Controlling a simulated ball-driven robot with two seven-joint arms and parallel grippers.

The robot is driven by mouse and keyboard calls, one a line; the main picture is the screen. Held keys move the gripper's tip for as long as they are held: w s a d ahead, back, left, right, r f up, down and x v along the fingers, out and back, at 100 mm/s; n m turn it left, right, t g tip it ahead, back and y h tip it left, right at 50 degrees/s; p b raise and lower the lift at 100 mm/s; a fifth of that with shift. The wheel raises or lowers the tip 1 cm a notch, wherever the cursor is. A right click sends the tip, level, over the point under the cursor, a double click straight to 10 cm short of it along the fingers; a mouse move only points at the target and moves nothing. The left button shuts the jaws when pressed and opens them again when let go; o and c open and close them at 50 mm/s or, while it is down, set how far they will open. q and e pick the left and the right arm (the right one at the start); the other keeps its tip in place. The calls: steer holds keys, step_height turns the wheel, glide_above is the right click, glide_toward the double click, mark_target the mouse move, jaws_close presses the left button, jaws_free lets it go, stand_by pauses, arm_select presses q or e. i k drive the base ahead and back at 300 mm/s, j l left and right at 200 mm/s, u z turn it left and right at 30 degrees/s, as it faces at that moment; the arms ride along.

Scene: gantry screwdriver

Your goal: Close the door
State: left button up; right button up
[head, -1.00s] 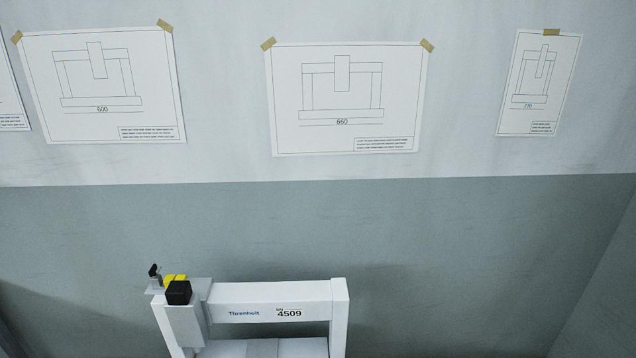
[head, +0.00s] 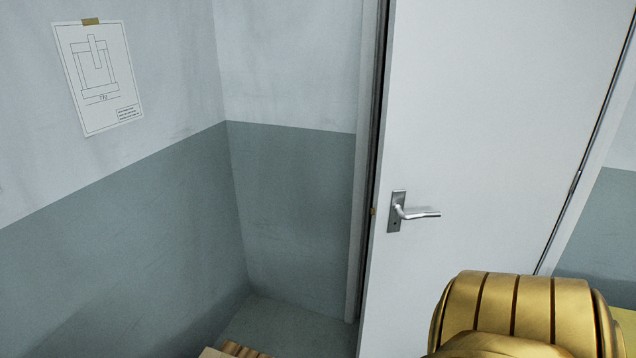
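The white door (head: 490,120) stands in the right half of the head view. A narrow dark gap (head: 378,130) shows between that edge and the frame, so the door looks slightly ajar. The hinge side is at the right. A gold part of my own arm covers the lower right of the door. Neither gripper is in view.
Grey-and-white walls meet in a corner (head: 228,125) left of the door. A taped drawing (head: 98,75) hangs on the left wall. A strip of bare floor (head: 285,325) shows below the corner. Light wooden pieces (head: 240,349) show at the bottom edge.

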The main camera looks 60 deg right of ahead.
mark_target(491, 109)
steer(key=z, duration=2.55)
steer(key=i+l+z, duration=0.1)
steer(key=z, duration=0.15)
steer(key=i+j+z, duration=0.15)
steer(key=i, duration=0.8)
